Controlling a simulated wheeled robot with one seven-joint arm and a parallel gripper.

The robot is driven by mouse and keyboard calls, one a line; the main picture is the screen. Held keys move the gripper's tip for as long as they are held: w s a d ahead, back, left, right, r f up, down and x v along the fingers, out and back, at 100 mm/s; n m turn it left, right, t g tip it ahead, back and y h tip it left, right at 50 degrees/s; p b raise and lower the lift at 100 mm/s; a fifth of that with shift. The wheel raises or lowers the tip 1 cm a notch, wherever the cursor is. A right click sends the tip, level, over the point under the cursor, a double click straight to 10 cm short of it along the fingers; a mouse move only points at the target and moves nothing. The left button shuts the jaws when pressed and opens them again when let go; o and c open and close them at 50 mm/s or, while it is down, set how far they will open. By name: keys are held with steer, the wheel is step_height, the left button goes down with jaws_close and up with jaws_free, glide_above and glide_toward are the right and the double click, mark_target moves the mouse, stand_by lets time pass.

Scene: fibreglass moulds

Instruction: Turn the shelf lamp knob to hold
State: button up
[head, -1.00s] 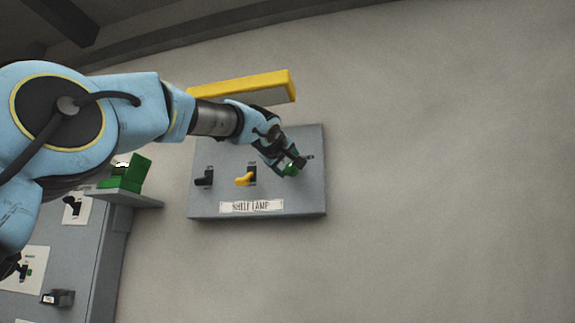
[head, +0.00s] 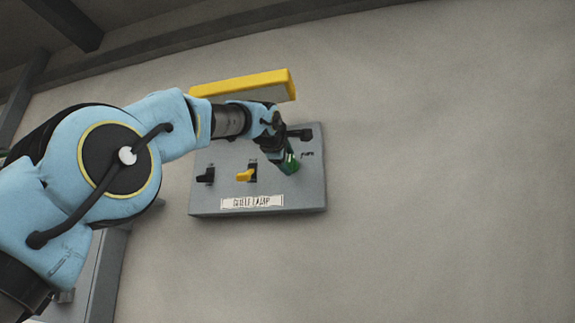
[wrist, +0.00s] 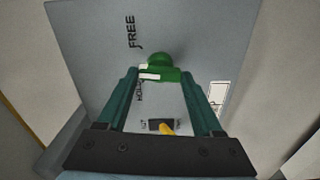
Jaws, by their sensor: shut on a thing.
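The shelf lamp panel (head: 230,204) is a grey plate on the wall with a "SHELF LAMP" label (head: 252,202). Its green knob (head: 291,163) is at the right side, mostly behind my gripper (head: 286,154). In the wrist view, the green knob (wrist: 157,62) sits between the two fingertips of my gripper (wrist: 158,74), which is shut on it. A white mark (wrist: 149,77) on the knob lies at its left end, near the partly covered "HOLD" lettering (wrist: 140,90). The "FREE" lettering (wrist: 131,32) is farther up in that view.
A black switch (head: 206,175) and a yellow switch (head: 245,175) are left of the knob on the panel. The yellow one also shows between my fingers (wrist: 167,129). A yellow-edged lamp bar (head: 245,84) juts out just above. The wall at right is bare.

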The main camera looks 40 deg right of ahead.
steer(key=n, duration=0.5)
steer(key=shift+n+b, duration=0.3)
steer(key=shift+b, duration=0.05)
steer(key=shift+f+n, duration=0.1)
steer(key=shift+n, duration=2.2)
steer(key=o, duration=1.4)
steer(key=shift+c, duration=0.2)
steer(key=b+v, duration=0.6)
steer(key=v, duration=0.4)
steer(key=shift+s+a+b, duration=0.15)
steer(key=shift+a+b, duration=0.15)
steer(key=shift+a, duration=0.05)
